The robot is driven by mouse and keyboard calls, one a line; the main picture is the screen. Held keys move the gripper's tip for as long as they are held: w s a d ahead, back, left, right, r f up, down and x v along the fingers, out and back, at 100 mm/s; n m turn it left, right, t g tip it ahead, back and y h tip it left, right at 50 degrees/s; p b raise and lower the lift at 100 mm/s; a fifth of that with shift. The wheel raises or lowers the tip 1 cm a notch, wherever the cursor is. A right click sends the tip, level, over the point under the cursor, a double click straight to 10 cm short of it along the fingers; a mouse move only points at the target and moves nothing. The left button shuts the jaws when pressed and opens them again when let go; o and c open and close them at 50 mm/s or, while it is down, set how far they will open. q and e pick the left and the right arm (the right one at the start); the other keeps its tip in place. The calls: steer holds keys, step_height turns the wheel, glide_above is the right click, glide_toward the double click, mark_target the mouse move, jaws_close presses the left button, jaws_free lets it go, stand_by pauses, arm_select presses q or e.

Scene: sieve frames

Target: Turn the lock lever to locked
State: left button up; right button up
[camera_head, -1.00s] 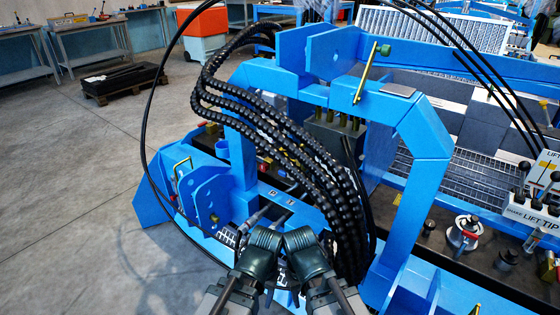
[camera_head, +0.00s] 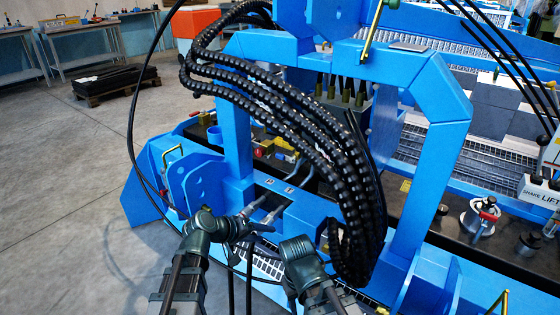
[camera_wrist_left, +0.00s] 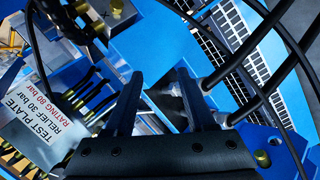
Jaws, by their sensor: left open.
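No part in view is clearly labelled as the lock lever, so I cannot tell which one it is. A red-handled lever (camera_head: 487,216) sits on a silver round fitting at the right. A small red handle (camera_head: 197,113) shows at the back left of the blue machine. My left gripper (camera_head: 262,229) is near the hose couplings, low in the head view. In the left wrist view my left gripper (camera_wrist_left: 159,85) has its dark fingers apart with nothing clearly held. My right arm (camera_head: 302,262) reaches in at the bottom centre; its fingers cannot be made out.
A blue frame (camera_head: 445,160) arches over the area. Thick black hoses (camera_head: 325,170) hang through it, close to my right arm. Two hose couplings (camera_head: 270,205) lie ahead. A white test plate label (camera_wrist_left: 45,115) shows in the left wrist view. Open floor (camera_head: 60,200) lies at the left.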

arm_select(q)
steer(key=w+r+n+t+h, duration=0.2)
steer(key=w+r+n+t, duration=0.15)
steer(key=w+r, duration=0.3)
steer(key=n+t, duration=0.5)
glide_toward(279, 157)
steer(key=shift+m, duration=0.25)
steer(key=x, duration=1.1)
steer(key=shift+a, duration=0.1)
jaws_close()
